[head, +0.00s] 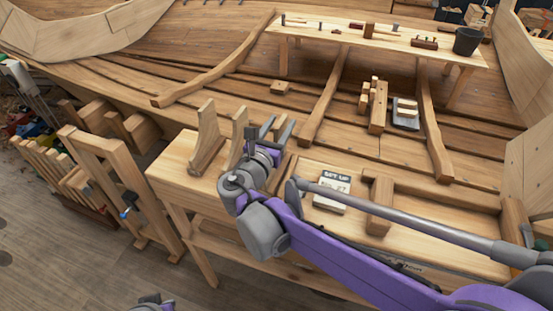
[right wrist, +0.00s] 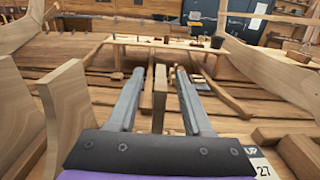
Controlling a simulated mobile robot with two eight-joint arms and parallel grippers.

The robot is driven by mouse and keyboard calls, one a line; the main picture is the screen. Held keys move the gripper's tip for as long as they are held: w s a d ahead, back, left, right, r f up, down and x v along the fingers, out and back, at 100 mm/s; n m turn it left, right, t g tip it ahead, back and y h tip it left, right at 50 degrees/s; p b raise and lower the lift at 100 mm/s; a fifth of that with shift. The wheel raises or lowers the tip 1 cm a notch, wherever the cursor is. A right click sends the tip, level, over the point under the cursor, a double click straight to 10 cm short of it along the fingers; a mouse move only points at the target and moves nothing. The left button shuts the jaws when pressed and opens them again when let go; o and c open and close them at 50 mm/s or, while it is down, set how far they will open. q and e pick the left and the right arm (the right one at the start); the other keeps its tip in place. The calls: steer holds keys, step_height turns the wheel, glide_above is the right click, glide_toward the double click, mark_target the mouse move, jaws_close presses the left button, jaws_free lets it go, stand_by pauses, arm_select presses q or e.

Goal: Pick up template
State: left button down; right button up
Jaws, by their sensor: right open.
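Curved wooden templates stand upright on the workbench (head: 172,168). One template (head: 208,140) is at its left end, and a second template (head: 239,135) is just right of it. Both also show at the left of the right wrist view, the far-left one (right wrist: 15,115) and the nearer one (right wrist: 68,115). My right gripper (head: 276,129) is open over the bench, right of these. In the right wrist view a narrow upright wooden piece (right wrist: 160,92) shows edge-on between its fingers, apart from both. In the head view the gripper mostly hides that piece. A small part of my left arm shows at the bottom edge.
A card (head: 332,190) and a wooden block (head: 380,203) lie on the bench to the right. A low table (head: 350,30) with tools and a dark bucket (head: 467,41) stands behind on the hull planks. A wooden frame (head: 112,160) stands left of the bench.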

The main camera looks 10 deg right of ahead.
steer(key=shift+w+d, duration=0.25)
steer(key=shift+w, duration=0.1)
jaws_close()
stand_by(1.2)
